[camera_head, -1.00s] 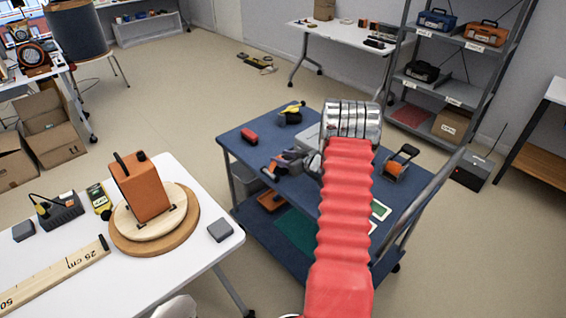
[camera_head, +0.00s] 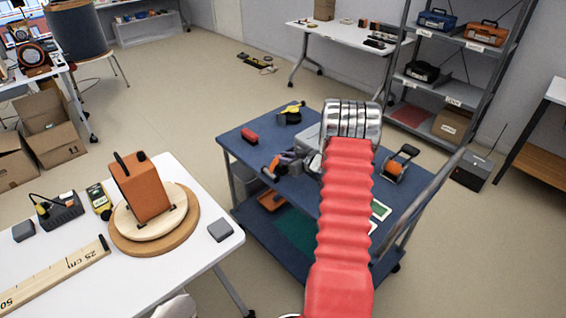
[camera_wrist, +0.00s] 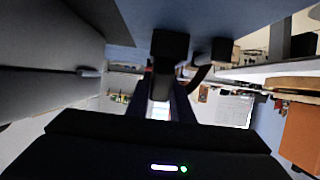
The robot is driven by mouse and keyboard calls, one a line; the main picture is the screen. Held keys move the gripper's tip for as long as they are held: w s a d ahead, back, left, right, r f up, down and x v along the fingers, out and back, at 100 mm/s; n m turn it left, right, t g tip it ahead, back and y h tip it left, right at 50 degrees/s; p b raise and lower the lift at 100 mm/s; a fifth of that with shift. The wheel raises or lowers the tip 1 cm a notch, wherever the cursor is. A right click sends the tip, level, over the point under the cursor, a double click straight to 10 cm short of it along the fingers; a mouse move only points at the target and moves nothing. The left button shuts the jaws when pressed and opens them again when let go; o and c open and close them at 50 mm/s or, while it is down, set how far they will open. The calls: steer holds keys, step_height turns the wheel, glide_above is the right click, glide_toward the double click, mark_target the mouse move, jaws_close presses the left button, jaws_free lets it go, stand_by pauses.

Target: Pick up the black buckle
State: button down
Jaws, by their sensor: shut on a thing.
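My gripper (camera_head: 286,161) is low over the left side of the blue cart top (camera_head: 236,140), beyond my red ribbed arm. In the wrist view my gripper's fingers (camera_wrist: 161,92) are shut on a small dark piece (camera_wrist: 170,46), which I take for the black buckle. It shows dark against the blue surface, with a curved dark part beside it. Its full outline is hidden by the fingers and shadow. In the head view the buckle cannot be made out apart from the gripper. I cannot tell whether it touches the cart top.
A white table (camera_head: 203,263) at left carries an orange box (camera_head: 143,188) on round wooden discs. Clear floor separates the furniture.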

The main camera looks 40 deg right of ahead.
steer(key=shift+r, duration=0.15)
step_height(320, 180, up, 10)
steer(key=shift+f, duration=0.1)
stand_by(0.6)
stand_by(0.4)
steer(key=shift+w+a+r, duration=0.15)
steer(key=shift+w+r, duration=0.15)
steer(key=shift+r, duration=0.35)
steer(key=shift+f, duration=3.15)
